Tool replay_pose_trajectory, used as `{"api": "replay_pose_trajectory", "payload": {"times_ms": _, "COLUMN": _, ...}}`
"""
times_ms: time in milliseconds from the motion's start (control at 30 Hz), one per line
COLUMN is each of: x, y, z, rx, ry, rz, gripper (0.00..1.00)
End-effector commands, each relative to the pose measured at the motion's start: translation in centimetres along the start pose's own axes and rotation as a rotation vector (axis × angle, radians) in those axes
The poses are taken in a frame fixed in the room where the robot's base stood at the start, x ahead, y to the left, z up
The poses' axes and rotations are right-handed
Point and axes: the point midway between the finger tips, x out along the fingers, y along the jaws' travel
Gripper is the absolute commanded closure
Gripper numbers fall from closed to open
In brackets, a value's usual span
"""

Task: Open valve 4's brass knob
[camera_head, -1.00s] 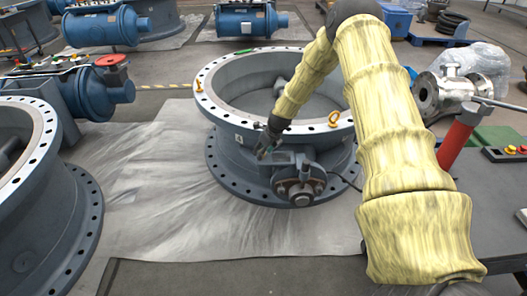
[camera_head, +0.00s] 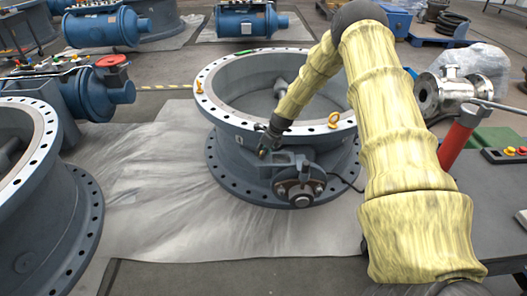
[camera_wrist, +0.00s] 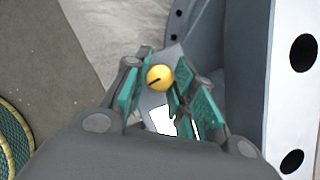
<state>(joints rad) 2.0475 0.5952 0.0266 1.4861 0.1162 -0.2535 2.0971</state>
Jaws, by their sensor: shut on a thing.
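Valve 4 (camera_head: 226,122) is the grey flanged ring in the middle of the head view, with a small tag on its side. My gripper (camera_head: 264,152) reaches down at its near outer side, beside the lever and shaft hub (camera_head: 300,190). In the wrist view the brass knob (camera_wrist: 160,78) shows as a yellow ball with a dark slot. The teal-padded fingers of my gripper (camera_wrist: 157,92) stand on either side of it and are shut on it. In the head view the knob is too small or hidden to make out.
A second grey ring valve (camera_head: 60,200) stands at left. Blue cylindrical actuators (camera_head: 105,88) are behind it. At right are a bench with a button box (camera_head: 505,154), a red post (camera_head: 457,138) and a metal fitting (camera_head: 450,90). Yellow eyebolts (camera_head: 334,119) rise from the ring's rim.

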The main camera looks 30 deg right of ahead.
Motion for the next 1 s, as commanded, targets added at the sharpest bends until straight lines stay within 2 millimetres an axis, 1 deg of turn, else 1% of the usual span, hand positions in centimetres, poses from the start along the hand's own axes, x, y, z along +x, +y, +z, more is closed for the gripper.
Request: {"api": "replay_pose_trajectory", "payload": {"times_ms": 1000, "x": 0.15, "y": -0.64, "z": 0.15, "rx": -0.869, "ry": 0.002, "rz": 0.357, "gripper": 0.98}}
